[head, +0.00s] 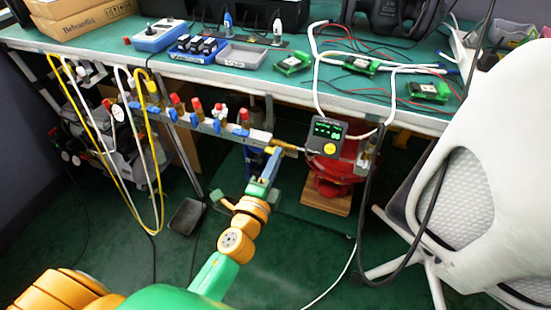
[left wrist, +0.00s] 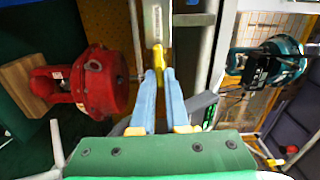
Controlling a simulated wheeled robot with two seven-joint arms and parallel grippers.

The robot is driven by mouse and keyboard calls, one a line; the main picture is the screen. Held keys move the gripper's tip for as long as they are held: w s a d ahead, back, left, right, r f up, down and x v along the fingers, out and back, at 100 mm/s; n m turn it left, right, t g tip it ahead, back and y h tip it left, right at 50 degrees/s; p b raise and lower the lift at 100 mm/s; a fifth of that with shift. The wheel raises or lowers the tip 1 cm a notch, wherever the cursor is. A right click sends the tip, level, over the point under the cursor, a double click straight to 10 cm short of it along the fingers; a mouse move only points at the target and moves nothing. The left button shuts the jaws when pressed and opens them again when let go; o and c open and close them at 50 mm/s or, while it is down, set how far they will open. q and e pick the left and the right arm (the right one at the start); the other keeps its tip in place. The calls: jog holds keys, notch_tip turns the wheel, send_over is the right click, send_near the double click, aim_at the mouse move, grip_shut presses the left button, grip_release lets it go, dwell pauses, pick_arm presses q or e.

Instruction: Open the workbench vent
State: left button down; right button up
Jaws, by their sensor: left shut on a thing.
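My left gripper (head: 271,160) reaches up to the right end of the valve rail below the workbench edge. In the left wrist view, its blue fingertips (left wrist: 160,74) are closed on a small yellow handle (left wrist: 158,55) at the end of a grey metal bar. The yellow handle also shows in the head view (head: 286,147), just past the fingertips. I cannot tell from these frames whether this handle is the vent or how far it is turned. A dark positioner box (head: 326,136) with a green display and yellow knob is right of the gripper. My right gripper is out of view.
The valve rail (head: 205,122) carries several blue handles and red-capped fittings. A red actuator (head: 328,186) stands below the positioner, and it is left of my fingers in the wrist view (left wrist: 95,80). Hoses hang at left; a white chair (head: 480,190) blocks the right.

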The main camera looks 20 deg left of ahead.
pick_arm(q)
jog(key=shift+f+m, duration=0.15)
jog(key=shift+m, duration=0.15)
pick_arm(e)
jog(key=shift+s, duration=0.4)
pick_arm(q)
jog(key=c, duration=0.9)
grip_release()
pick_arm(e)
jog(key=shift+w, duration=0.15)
pick_arm(q)
jog(key=s+b, duration=0.2)
jog(key=s, duration=0.5)
jog(key=shift+s+a, duration=0.1)
jog(key=shift+a, duration=0.05)
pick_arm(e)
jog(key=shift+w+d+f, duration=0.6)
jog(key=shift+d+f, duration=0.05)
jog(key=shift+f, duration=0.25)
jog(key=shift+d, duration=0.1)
